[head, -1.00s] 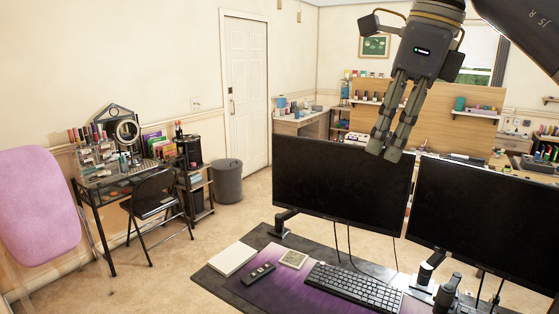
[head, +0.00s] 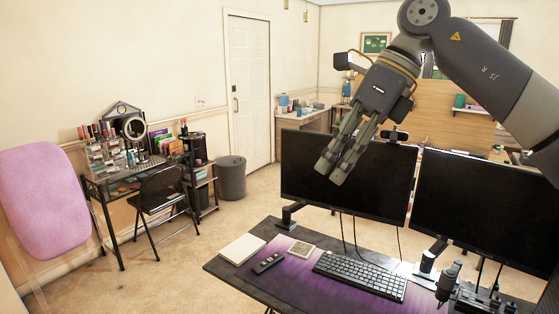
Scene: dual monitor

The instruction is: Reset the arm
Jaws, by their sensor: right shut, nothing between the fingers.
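My right arm (head: 490,70) comes in from the upper right in the head view. Its gripper (head: 334,172) points down and to the left, in front of the left monitor (head: 300,165). The fingers are together with nothing between them and cover part of that screen. The right monitor (head: 470,205) stands beside it, clear of the gripper. My left gripper is not in the picture.
The desk (head: 228,268) holds a keyboard (head: 360,275), a remote (head: 268,263), a white book (head: 242,248) and a small square coaster (head: 301,248). A folding chair (head: 158,198) and a vanity table stand at the left. A bin (head: 231,178) is by the door.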

